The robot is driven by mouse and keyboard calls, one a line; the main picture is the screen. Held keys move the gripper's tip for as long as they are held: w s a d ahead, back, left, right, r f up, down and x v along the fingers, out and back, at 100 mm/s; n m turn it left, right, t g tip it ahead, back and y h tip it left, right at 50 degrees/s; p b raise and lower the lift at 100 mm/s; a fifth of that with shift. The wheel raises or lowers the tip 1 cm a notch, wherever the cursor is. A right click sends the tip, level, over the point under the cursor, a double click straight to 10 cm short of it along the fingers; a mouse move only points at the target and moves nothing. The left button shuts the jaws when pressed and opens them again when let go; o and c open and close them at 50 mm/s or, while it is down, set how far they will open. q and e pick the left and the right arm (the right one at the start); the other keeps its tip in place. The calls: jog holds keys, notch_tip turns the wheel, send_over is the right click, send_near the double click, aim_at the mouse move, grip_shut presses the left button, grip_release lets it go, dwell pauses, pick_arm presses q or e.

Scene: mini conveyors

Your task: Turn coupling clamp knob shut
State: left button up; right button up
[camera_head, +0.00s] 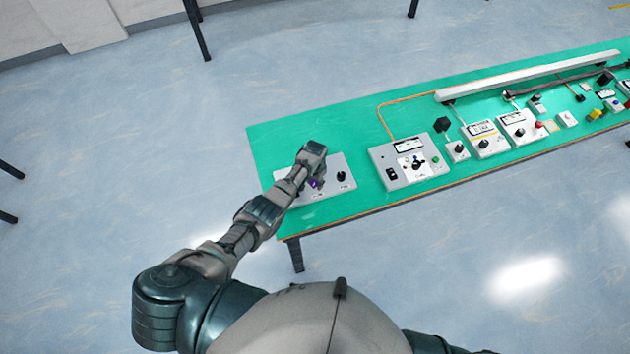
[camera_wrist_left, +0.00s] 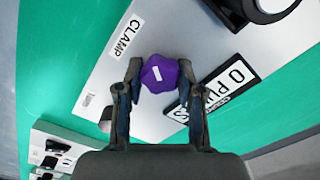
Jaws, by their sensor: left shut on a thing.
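The purple clamp knob (camera_wrist_left: 159,74) has a lobed rim and a white mark on its face. It sits on a light grey panel (camera_wrist_left: 101,70) beside a label reading CLAMP (camera_wrist_left: 126,37). In the left wrist view my left gripper (camera_wrist_left: 158,86) has one finger on each side of the knob and is shut on it. In the head view my left gripper (camera_head: 312,178) reaches down over the panel, and only a bit of purple shows there. The white mark runs slanted, up to the right. My right gripper is not in view.
A black-and-white plate with large lettering (camera_wrist_left: 229,84) lies close right of the knob. A black round part (camera_wrist_left: 262,8) is at the top. The green table (camera_head: 290,118) carries a grey control box (camera_head: 398,178) and several smaller boxes to the right. The table's far left corner is clear.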

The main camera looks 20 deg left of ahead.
aim_at(315, 183)
pick_arm(q)
jog(key=shift+s+f+m, duration=0.25)
jog(key=shift+s+m, duration=0.1)
jog(key=shift+m, duration=0.45)
jog(key=o, duration=1.2)
jog(key=shift+r, duration=0.1)
jog(key=shift+c, duration=0.2)
jog(key=shift+w+r, duration=0.15)
jog(key=shift+w+r, duration=0.1)
jog(key=shift+r, duration=0.05)
notch_tip(315, 183, up, 12)
jog(key=shift+f, duration=0.25)
jog(key=shift+f, duration=0.1)
